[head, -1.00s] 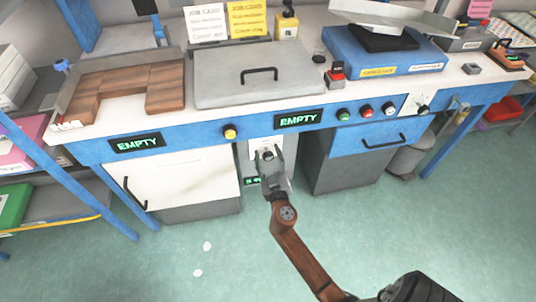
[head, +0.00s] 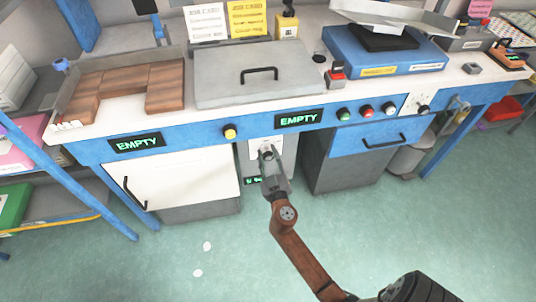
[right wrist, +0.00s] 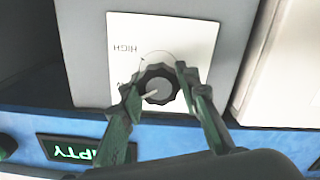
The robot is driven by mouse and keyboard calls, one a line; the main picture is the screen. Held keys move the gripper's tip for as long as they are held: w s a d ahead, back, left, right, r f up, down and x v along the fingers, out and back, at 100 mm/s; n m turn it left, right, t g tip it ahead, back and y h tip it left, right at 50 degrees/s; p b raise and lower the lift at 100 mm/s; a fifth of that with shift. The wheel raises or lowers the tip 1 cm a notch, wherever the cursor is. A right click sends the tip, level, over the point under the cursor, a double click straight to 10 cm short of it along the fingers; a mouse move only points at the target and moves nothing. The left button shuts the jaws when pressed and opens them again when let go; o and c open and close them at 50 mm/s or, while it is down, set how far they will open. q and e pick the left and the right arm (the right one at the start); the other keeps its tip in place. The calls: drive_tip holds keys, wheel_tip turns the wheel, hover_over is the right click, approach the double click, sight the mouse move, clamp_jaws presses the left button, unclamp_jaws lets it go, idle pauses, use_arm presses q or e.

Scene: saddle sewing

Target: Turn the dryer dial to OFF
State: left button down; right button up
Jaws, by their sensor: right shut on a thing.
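The dryer dial (right wrist: 160,88) is a dark, ridged round knob with a grey centre, on a white plate (right wrist: 188,38) marked HIGH; the other marking is mostly hidden. My right gripper (right wrist: 160,80) has its two fingers around the dial, one on each side, in the right wrist view. In the head view my right gripper (head: 267,155) reaches the white panel below the blue bench front and hides most of the dial. Which mark the dial points to cannot be told. My left gripper is not in view.
A yellow button (head: 230,133) and a display reading EMPTY (head: 299,119) sit on the blue bench front above. A white cabinet door (head: 165,180) is to the left and a grey drawer cabinet (head: 345,160) to the right.

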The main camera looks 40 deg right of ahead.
drive_tip(key=n, duration=0.9)
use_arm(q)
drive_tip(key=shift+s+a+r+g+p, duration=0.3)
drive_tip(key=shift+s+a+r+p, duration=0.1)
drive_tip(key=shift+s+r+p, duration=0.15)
use_arm(e)
drive_tip(key=shift+a+f+n, duration=0.1)
drive_tip(key=shift+n, duration=0.7)
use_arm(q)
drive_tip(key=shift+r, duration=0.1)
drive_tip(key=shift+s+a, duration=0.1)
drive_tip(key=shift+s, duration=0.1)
use_arm(e)
drive_tip(key=shift+n, duration=0.3)
drive_tip(key=o, duration=1.2)
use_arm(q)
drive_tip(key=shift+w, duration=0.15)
